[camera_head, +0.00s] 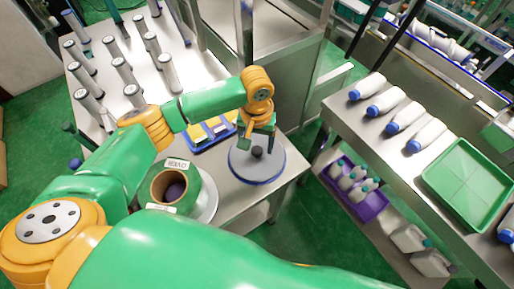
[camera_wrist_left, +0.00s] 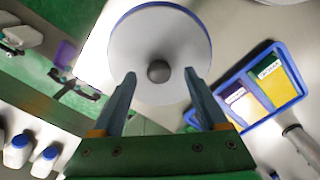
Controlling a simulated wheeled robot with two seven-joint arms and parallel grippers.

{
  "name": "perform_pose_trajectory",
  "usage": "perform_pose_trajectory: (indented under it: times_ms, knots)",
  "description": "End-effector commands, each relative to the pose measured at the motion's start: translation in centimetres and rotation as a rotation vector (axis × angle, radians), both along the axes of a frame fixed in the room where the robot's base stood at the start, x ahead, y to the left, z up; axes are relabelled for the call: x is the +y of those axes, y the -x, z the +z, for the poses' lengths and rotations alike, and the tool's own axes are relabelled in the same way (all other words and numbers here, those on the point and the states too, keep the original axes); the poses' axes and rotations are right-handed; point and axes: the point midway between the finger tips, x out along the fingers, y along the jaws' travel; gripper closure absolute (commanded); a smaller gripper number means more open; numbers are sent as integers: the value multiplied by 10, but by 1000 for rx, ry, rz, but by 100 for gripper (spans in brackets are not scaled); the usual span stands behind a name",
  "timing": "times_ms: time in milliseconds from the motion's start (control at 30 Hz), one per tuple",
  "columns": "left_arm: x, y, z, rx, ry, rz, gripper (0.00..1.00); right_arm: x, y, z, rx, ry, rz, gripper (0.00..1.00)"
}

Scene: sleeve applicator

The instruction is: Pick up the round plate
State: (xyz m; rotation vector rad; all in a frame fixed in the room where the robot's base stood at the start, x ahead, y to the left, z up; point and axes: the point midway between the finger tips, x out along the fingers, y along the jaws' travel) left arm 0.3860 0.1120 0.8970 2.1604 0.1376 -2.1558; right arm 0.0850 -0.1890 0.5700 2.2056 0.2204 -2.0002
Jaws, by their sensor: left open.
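The round plate (camera_head: 246,166) is a grey-white disc with a blue rim and a dark round knob in its middle. It lies on the metal table, near the right edge, in the head view. It also shows in the left wrist view (camera_wrist_left: 140,72), with the knob (camera_wrist_left: 159,71) at its centre. My left gripper (camera_head: 259,143) hangs above the plate, fingers pointing down. In the left wrist view its two fingers (camera_wrist_left: 160,76) are apart, with the knob seen between their tips and nothing held. I cannot tell whether the fingers touch the knob. My right gripper is not in view.
A blue tray (camera_head: 209,136) with yellow and dark parts lies left of the plate. A green ring-shaped container (camera_head: 174,186) stands nearer. Several upright rollers (camera_head: 122,70) fill the back left. A side bench with white bottles (camera_head: 385,102) and a green tray (camera_head: 468,178) stands right.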

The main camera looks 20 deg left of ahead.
Motion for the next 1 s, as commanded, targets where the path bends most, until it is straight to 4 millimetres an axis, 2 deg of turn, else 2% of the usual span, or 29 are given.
perform_pose_trajectory:
  times_ms: [133,367,467,667,1000]
  knots:
    - [0,1,-24,0,-2,0,24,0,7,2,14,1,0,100]
    - [-1,0,-29,-3,1,-2,24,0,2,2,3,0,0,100]
    - [-1,0,-29,-2,1,-2,46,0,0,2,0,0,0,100]
    - [-1,0,-28,-3,1,-2,100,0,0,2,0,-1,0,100]
    - [-1,0,-27,-3,2,-3,100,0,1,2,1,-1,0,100]
